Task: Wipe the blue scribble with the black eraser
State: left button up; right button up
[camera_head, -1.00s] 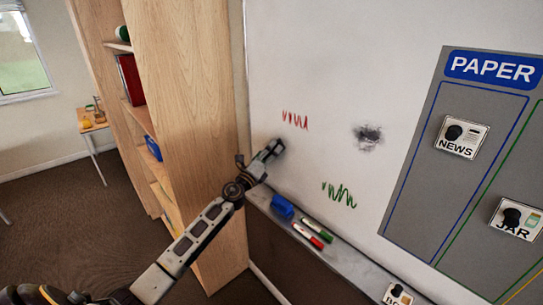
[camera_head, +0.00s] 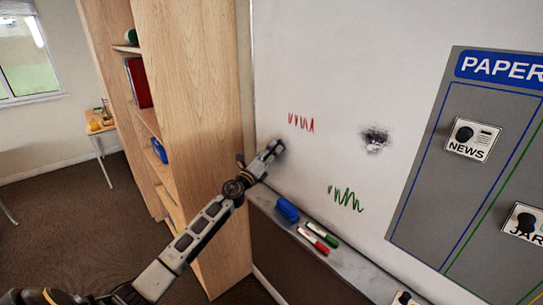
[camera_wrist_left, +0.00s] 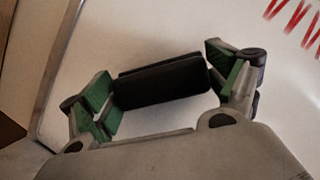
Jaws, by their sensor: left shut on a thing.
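My left gripper (camera_head: 266,157) is at the lower left of the whiteboard (camera_head: 330,85), below and left of the red scribble (camera_head: 301,123). In the left wrist view it is shut on the black eraser (camera_wrist_left: 160,82), whose dark block sits between the green finger pads. The eraser is close to the board; I cannot tell whether it touches. No blue scribble shows; the board spot behind the gripper and eraser is partly hidden. A green scribble (camera_head: 345,198) is lower right of the gripper. My right gripper is not in view.
A black smudge (camera_head: 375,139) is right of the red scribble. The tray below holds a blue block (camera_head: 287,209), a red marker (camera_head: 313,241) and a green marker (camera_head: 323,234). A wooden shelf (camera_head: 195,120) stands close on the left. A grey PAPER panel (camera_head: 432,170) is at right.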

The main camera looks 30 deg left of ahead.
pick_arm(q)
jog(key=shift+w+a+b, duration=0.3)
jog(key=shift+w+a, duration=0.05)
jog(key=shift+a, duration=0.35)
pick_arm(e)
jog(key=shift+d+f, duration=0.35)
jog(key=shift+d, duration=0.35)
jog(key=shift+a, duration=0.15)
pick_arm(q)
jog(key=shift+a, duration=0.2)
jog(key=shift+w+a+b, duration=0.3)
jog(key=shift+a+b, duration=0.15)
jog(key=shift+a, duration=0.15)
jog(key=shift+w+a, duration=0.2)
jog(key=shift+a, duration=0.25)
jog(key=shift+w+a+b, duration=0.15)
jog(key=shift+a+b, duration=0.2)
jog(key=shift+b, duration=0.05)
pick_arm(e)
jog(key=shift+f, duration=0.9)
